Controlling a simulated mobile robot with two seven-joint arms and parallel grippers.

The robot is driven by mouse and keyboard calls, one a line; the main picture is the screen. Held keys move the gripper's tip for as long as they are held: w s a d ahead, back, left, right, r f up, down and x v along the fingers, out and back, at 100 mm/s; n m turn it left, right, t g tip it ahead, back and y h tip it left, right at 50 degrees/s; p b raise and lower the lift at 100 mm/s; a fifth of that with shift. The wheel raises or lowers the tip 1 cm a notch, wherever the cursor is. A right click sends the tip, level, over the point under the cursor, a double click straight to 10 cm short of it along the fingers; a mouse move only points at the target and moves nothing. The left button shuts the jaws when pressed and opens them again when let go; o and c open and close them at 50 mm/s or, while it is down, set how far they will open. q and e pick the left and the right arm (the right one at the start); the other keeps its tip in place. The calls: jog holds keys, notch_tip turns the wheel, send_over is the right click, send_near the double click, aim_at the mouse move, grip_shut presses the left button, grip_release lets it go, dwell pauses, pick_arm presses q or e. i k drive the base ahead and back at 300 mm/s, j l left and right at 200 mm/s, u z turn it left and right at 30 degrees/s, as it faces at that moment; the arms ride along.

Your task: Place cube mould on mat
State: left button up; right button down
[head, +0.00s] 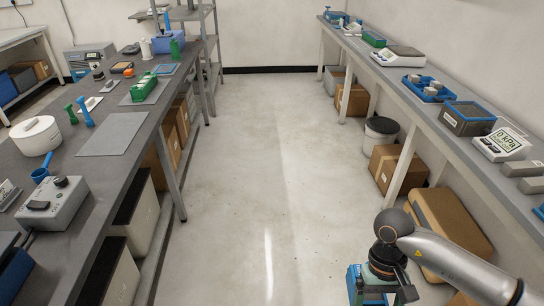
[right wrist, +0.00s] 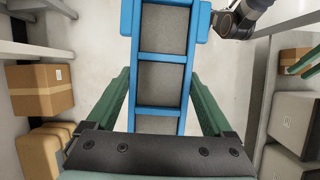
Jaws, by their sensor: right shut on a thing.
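The cube mould is a long blue frame whose compartments hold grey material. In the right wrist view the mould (right wrist: 160,57) lies between the green fingers of my right gripper (right wrist: 160,88), which is shut on it. In the head view the blue mould (head: 366,287) shows partly at the bottom right, under my right gripper (head: 388,280), over the aisle floor. A bare grey mat (head: 112,134) lies on the left bench, far to the left of the gripper. My left gripper is not in view.
Near the mat are a white round container (head: 37,136), blue and green upright tools, a grey control box (head: 54,205) and a green mould on another grey mat (head: 150,92). The right bench (head: 440,125) carries instruments. The aisle floor (head: 250,170) is clear.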

aim_at(116, 131)
jog(key=i+u, duration=0.2)
jog(key=i, duration=0.6)
jog(key=i+z, duration=0.1)
jog(key=i, duration=0.65)
jog(key=i+z, duration=0.2)
jog(key=i, duration=0.6)
jog(key=i+j+z, duration=0.2)
jog(key=i, duration=0.55)
jog(key=i+l+u, duration=0.1)
jog(key=i, duration=0.55)
jog(key=u, duration=2.55)
